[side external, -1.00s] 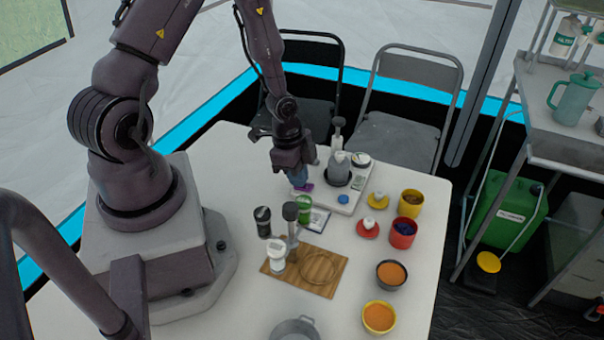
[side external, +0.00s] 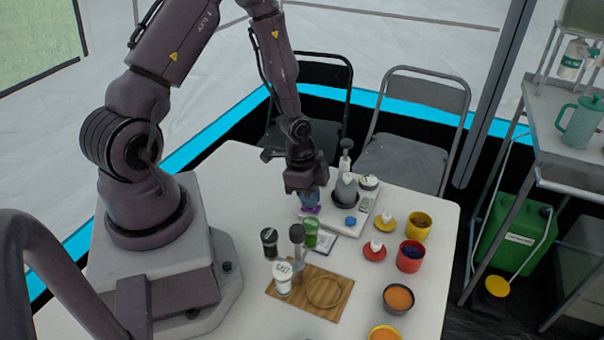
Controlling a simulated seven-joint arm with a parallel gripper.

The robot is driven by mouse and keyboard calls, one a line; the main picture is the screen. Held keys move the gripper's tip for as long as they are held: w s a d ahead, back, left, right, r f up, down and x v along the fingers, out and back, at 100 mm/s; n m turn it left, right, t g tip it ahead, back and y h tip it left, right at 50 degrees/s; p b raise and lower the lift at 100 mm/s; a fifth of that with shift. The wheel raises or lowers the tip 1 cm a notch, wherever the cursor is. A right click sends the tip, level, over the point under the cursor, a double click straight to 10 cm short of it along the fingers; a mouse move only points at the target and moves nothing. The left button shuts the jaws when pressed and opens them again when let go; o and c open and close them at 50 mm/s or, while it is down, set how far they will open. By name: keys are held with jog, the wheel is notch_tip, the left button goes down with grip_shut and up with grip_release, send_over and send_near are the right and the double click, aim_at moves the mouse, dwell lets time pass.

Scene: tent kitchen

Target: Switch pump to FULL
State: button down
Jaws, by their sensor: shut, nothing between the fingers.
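A white board (side external: 330,217) at the back of the table carries a grey rounded vessel (side external: 346,189) in a black base, a dial with a white face (side external: 368,182), a blue knob (side external: 351,221) and a purple part (side external: 310,211) at its left end. I cannot tell which of these is the pump switch, and no FULL label can be read. My gripper (side external: 309,205) points down at the board's left end, right over the purple part. Its fingers are shut and hide some of that part. I cannot tell whether they touch it.
In front stand a green cup (side external: 311,232), a black-lidded jar (side external: 269,242), a white jar (side external: 283,277) and a wooden board (side external: 325,305). To the right are yellow (side external: 418,226) and red (side external: 410,256) cups and bowls of orange stuff (side external: 398,299). The table's left middle is clear.

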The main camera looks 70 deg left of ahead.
jog(key=s+a+r+n+g, duration=0.1)
jog(key=s+r+n, duration=0.2)
jog(key=r, duration=0.5)
jog(key=s+a+r+n+g, duration=0.1)
jog(key=s+r+n, duration=0.2)
jog(key=r, duration=0.5)
jog(key=s+d+r+n+t, duration=0.1)
jog(key=s+d+r+t, duration=0.1)
jog(key=d+r, duration=0.3)
jog(key=s+d+r+n+t+y, duration=0.1)
jog(key=d+r+t, duration=0.3)
jog(key=r, duration=0.7)
jog(key=shift+s+d+r+n, duration=0.3)
jog(key=shift+s+d+n, duration=0.1)
jog(key=shift+d, duration=0.7)
